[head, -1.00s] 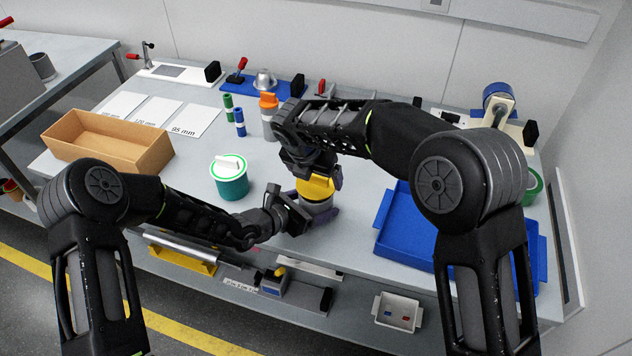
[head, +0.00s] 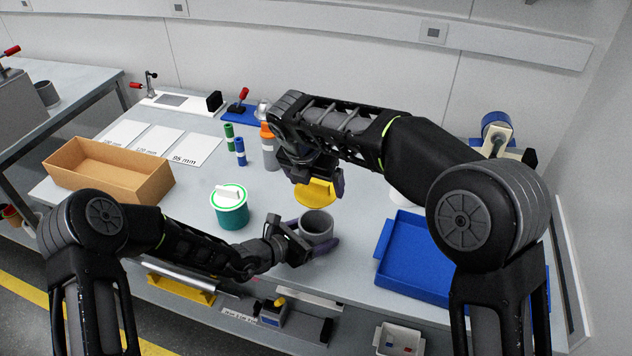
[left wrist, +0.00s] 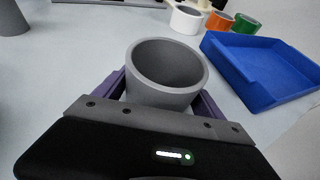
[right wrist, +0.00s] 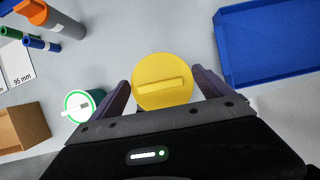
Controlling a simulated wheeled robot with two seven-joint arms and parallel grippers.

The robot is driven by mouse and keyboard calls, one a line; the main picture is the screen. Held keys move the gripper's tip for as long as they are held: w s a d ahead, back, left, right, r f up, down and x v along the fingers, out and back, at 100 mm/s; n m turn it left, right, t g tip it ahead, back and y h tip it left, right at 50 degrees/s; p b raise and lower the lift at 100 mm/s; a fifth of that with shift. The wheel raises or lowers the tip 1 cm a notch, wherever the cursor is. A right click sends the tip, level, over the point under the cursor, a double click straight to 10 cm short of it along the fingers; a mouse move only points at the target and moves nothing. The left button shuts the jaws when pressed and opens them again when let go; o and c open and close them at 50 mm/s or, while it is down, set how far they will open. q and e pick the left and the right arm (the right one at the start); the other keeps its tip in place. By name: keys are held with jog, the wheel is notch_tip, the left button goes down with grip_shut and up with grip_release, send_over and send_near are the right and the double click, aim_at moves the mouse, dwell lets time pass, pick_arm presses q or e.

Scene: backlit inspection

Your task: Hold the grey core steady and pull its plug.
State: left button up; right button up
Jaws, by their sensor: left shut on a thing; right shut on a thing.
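The grey core (head: 316,227) is a hollow grey cylinder standing on the table near its front edge. My left gripper (head: 318,245) is shut around its sides, and the left wrist view shows the core (left wrist: 165,75) between the purple fingers with its top open and empty. The yellow plug (head: 316,192) is a round disc with a raised bar across its top. My right gripper (head: 315,180) is shut on it, and the right wrist view shows the plug (right wrist: 163,82) between the fingers. The plug is apart from the core, above and behind it in the head view.
A teal pot with a white lid (head: 229,205) stands left of the core. A blue tray (head: 415,265) lies to the right. A cardboard box (head: 105,172), green and blue tubes and an orange-capped bottle (head: 268,150) stand farther back.

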pick_arm(q)
jog(key=o, duration=1.1)
jog(key=shift+s+f, duration=0.15)
jog(key=shift+f, duration=0.2)
jog(key=shift+c, duration=0.2)
jog(key=o, duration=0.3)
jog(key=shift+r, duration=0.1)
pick_arm(e)
jog(key=shift+f, duration=0.1)
pick_arm(q)
jog(key=shift+o, duration=0.5)
jog(key=shift+r, duration=0.1)
jog(key=v, duration=1.2)
jog(key=shift+a, duration=0.1)
